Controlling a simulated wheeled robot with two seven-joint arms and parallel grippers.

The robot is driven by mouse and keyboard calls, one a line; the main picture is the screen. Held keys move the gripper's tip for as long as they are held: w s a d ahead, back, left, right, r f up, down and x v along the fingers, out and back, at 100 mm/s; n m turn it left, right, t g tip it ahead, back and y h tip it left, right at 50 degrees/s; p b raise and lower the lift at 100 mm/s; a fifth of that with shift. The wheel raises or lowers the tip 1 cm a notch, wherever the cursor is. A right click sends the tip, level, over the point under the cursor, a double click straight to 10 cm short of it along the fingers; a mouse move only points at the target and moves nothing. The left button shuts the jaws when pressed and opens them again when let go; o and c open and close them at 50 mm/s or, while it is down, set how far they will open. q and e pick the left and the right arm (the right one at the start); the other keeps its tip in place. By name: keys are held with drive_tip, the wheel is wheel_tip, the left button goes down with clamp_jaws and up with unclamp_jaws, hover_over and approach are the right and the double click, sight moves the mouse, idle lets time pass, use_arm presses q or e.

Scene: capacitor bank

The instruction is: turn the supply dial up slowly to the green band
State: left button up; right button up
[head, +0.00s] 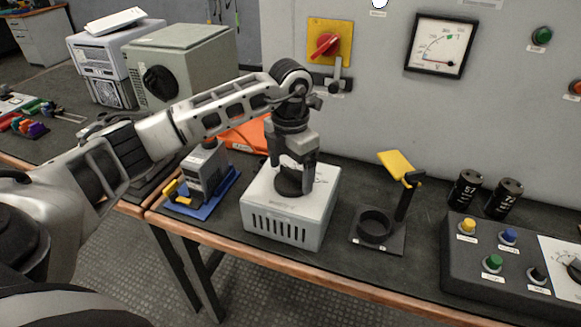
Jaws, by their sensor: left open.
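A light grey vented box (288,228) stands on the bench with a round black dial (290,188) on its top. I take this as the supply dial; its markings are hidden. My left gripper (293,174) points down over it, jaws open, one finger on either side of the dial's upper part. I cannot tell whether the fingers touch it. A square meter (440,46) on the wall panel has a white face, a small green band near its top and a red needle lying low toward the left. My right gripper is not in view.
A black stand with a ring and yellow flag (395,160) is right of the box. Two black capacitors (466,190) stand behind a button console (470,262). A red switch (326,45) is on the wall. A blue-based device (205,180) is left.

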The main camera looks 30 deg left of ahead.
use_arm(q)
drive_tip(key=c, duration=1)
drive_tip(key=shift+w+a+m+b, duration=0.1)
drive_tip(key=shift+m+b, duration=0.7)
drive_tip(key=shift+m, duration=2)
drive_tip(key=o, duration=1)
